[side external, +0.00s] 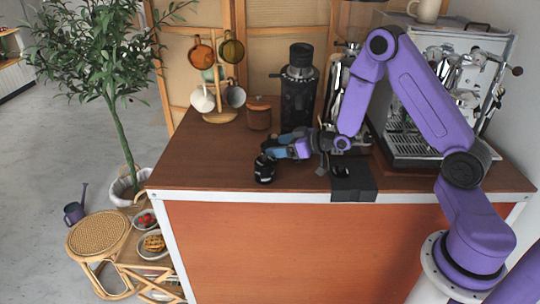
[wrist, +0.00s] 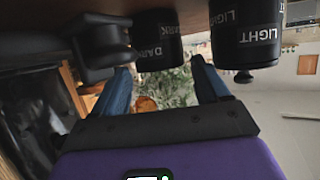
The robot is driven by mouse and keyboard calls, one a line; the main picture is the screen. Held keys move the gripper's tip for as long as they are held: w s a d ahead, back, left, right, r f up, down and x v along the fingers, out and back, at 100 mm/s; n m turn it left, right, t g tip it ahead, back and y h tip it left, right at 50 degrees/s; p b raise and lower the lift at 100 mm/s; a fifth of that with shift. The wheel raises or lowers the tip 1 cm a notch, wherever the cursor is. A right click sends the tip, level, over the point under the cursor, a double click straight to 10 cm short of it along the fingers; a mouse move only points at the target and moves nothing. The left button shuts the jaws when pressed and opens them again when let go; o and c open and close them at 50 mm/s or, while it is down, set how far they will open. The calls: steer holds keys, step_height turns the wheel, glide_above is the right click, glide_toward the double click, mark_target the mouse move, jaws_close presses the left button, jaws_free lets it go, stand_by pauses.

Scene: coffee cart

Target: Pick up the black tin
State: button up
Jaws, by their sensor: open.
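Two black tins show in the wrist view, which sees the counter upside down at the top. The tin marked DARK (wrist: 157,42) is ahead of the gap between my blue fingers. The tin marked LIGHT (wrist: 245,38) is to its right, beyond the right finger. In the side view black tins (side external: 264,170) stand close together near the counter's front edge, partly overlapping. My gripper (side external: 275,148) is low over the counter just behind them, and it also shows in the wrist view (wrist: 161,72). It is open, with nothing held between its fingers.
A black stepped object (wrist: 100,47) is near the left finger in the wrist view. A black mat (side external: 352,184) hangs over the counter's front edge. A grinder (side external: 299,92), brown canister (side external: 258,115), mug tree (side external: 217,100) and espresso machine (side external: 440,100) stand behind. The counter's left part is clear.

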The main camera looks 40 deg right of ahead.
steer(key=shift+x, duration=1.3)
steer(key=c, duration=0.9)
steer(key=shift+r, duration=0.15)
